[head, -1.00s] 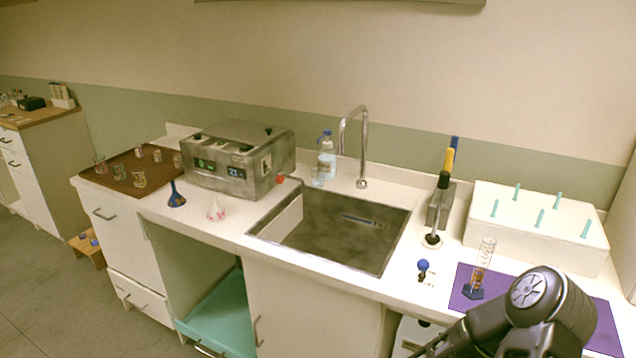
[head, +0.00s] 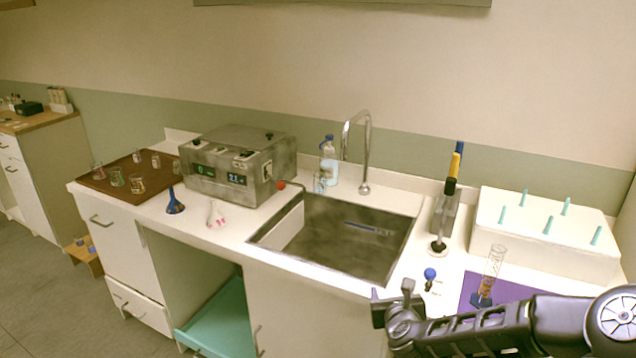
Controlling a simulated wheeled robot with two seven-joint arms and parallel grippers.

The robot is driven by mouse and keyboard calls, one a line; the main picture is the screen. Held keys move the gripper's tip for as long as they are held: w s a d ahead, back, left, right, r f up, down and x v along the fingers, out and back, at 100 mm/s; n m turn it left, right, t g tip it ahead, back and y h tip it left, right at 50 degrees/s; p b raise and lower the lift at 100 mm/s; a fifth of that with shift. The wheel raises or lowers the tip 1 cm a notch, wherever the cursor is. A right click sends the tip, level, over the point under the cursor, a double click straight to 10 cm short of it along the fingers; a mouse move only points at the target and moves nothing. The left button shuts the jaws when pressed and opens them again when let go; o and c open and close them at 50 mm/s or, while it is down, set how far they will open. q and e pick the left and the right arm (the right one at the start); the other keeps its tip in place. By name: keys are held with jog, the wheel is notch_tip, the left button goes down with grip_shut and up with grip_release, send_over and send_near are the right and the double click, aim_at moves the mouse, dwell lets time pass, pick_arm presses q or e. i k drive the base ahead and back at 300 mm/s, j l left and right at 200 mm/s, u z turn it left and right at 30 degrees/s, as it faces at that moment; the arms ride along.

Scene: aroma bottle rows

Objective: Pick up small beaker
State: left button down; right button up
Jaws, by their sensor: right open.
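Several small glass beakers stand on the brown tray at the left end of the counter, among them a front beaker (head: 137,183) and a back beaker (head: 156,160). Another small clear beaker (head: 319,184) stands beside the wash bottle behind the sink. I cannot tell which one the task means. My right gripper (head: 384,306) is open and empty over the counter's front edge, right of the sink and well away from all the beakers. My left gripper is out of view.
The brown tray (head: 108,187) lies left of a metal bath (head: 238,165). A blue funnel (head: 174,204) and a pink-tinted flask (head: 216,216) stand before it. The sink (head: 335,240) and tall tap (head: 366,150) lie mid-counter. A graduated cylinder (head: 494,268) stands on a purple mat.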

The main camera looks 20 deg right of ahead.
aim_at(320, 178)
jog(key=i+l, duration=0.1)
jog(key=i, duration=0.5)
jog(key=i+l, duration=0.15)
jog(key=i, duration=0.5)
jog(key=i+l, duration=0.1)
jog(key=i, duration=0.5)
